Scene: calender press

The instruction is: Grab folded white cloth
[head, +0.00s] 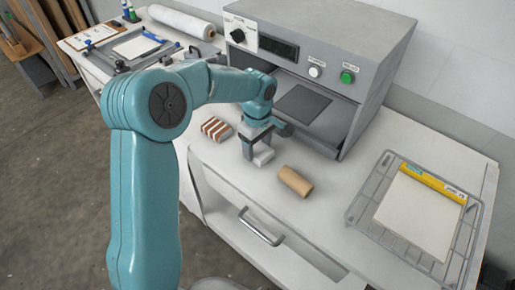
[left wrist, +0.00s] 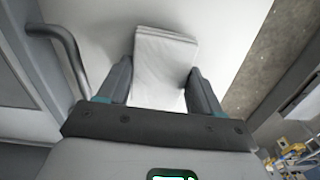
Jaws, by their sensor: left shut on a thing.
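The folded white cloth (head: 263,156) is at the white worktop in front of the grey press, below my left gripper (head: 254,150). In the left wrist view the cloth (left wrist: 162,55) sits between the two fingers of my left gripper (left wrist: 160,85), which is shut on it. The cloth's far end sticks out past the fingertips. Whether the cloth touches the worktop I cannot tell. My right gripper is not in view.
A striped red-and-white block (head: 216,129) lies left of the cloth and a brown cylinder (head: 295,181) right of it. The grey press (head: 310,70) stands behind. A drawer handle (head: 262,229) is in front.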

